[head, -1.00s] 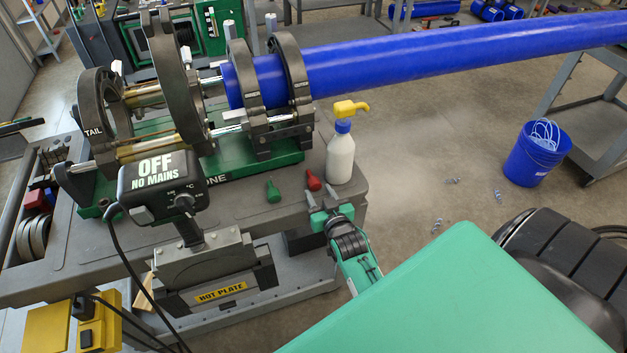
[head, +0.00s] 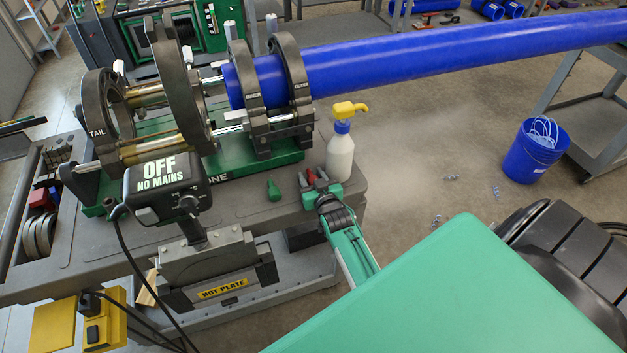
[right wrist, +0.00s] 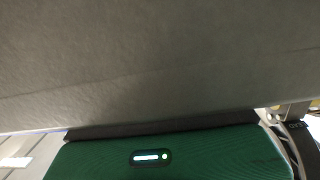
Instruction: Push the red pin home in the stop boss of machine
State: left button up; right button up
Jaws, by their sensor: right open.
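The red pin (head: 311,176) stands on the grey bench top near its right end, partly hidden by my right gripper. My right gripper (head: 314,183) is open, with its fingertips at either side of the pin; I cannot tell if they touch it. The machine (head: 186,100) has black ring clamps on a green bed and holds a long blue pipe (head: 430,58). I cannot make out the stop boss. The right wrist view shows mostly a blurred grey surface and no pin. My left gripper is not in view.
A green pin-like piece (head: 274,187) stands left of the red pin. The hot plate unit (head: 160,178) reads "OFF NO MAINS" at the bench's front. A blue bucket (head: 530,155) stands on the floor at right.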

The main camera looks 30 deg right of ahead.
aim_at(312, 176)
jog(key=c, duration=0.8)
jog(key=shift+o, duration=0.2)
notch_tip(312, 176, up, 20)
jog(key=b, duration=0.2)
